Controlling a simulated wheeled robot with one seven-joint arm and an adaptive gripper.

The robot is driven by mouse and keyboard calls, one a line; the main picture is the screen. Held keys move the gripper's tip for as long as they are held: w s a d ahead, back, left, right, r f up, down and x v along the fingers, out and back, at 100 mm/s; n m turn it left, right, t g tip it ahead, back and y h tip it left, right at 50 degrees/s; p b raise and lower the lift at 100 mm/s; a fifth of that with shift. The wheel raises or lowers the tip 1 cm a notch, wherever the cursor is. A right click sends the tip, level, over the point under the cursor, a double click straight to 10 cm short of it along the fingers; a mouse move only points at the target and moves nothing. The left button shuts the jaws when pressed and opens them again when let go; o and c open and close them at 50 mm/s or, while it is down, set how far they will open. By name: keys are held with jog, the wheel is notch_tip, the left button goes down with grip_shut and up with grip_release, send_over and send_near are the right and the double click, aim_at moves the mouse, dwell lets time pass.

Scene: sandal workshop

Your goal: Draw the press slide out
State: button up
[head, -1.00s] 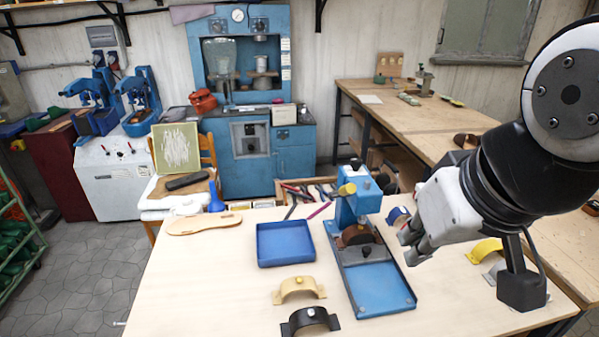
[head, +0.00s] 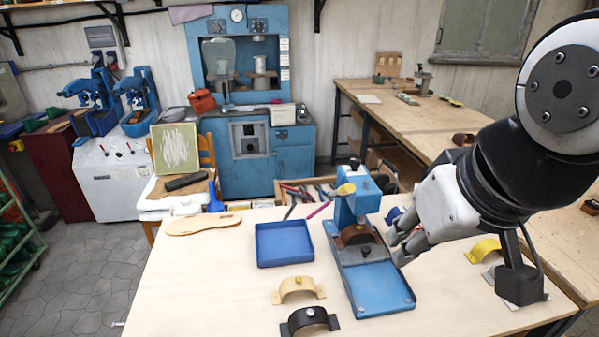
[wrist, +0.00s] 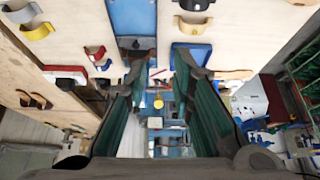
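The blue press (head: 346,208) stands on the pale workbench, with its blue bed (head: 379,290) reaching toward the front. Its grey slide (head: 375,251) with a black knob (head: 366,252) sits on the bed, and a brown curved strap (head: 357,235) is under the press head. The slide's knob also shows in the wrist view (wrist: 136,44), near the left fingertip. My gripper (head: 397,250) is just right of the slide, its fingers apart and empty. In the wrist view my gripper (wrist: 163,68) has a clear gap between its fingers. I cannot tell whether a fingertip touches the press.
A blue tray (head: 285,243) lies left of the press. A tan strap (head: 299,290) and a black strap (head: 310,321) lie in front of it. A yellow strap (head: 484,250) and a black stand (head: 519,284) are at the right. Bare benchtop (head: 205,280) is at left.

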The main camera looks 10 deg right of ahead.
jog(key=shift+o, duration=0.8)
jog(key=w+d+f+n+g+b, duration=0.1)
jog(key=w+d+f+n+b, duration=0.1)
jog(key=w, duration=0.4)
jog(key=w+d+f+n+g+y+b, duration=0.1)
jog(key=w+d+f+n+b, duration=0.1)
jog(key=w+f, duration=0.3)
jog(key=shift+w, duration=0.95)
jog(key=n+y+b, duration=0.2)
jog(key=n+b, duration=0.1)
jog(key=n, duration=0.2)
send_over(367, 249)
jog(key=s+d, duration=0.4)
notch_tip(367, 249, down, 10)
jog(key=r, duration=0.1)
jog(key=x, duration=1.4)
jog(key=shift+s+f+b, duration=0.25)
jog(key=shift+s+b, duration=0.05)
jog(key=shift+c, duration=0.2)
grip_shut()
